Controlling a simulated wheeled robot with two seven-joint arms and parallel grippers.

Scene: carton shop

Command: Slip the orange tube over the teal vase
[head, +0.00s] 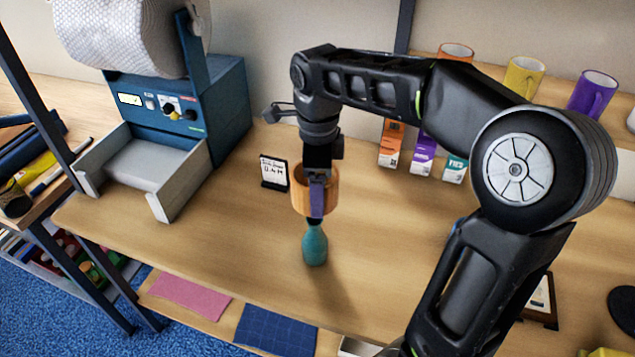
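The orange tube (331,200) is upright above the bench, held in my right gripper (317,196), with one finger in front of its wall. The other finger is hidden. The teal vase (315,246) stands upright on the bench, directly below the tube in the head view. Its dark neck shows just under the tube's lower edge. I cannot tell whether its top is inside the tube or behind it. My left gripper is not in view.
A blue machine (190,115) with a grey tray (150,165) is at the left. Small cartons (422,157) and mugs (523,76) stand at the back right. The bench (235,235) left of the vase is clear.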

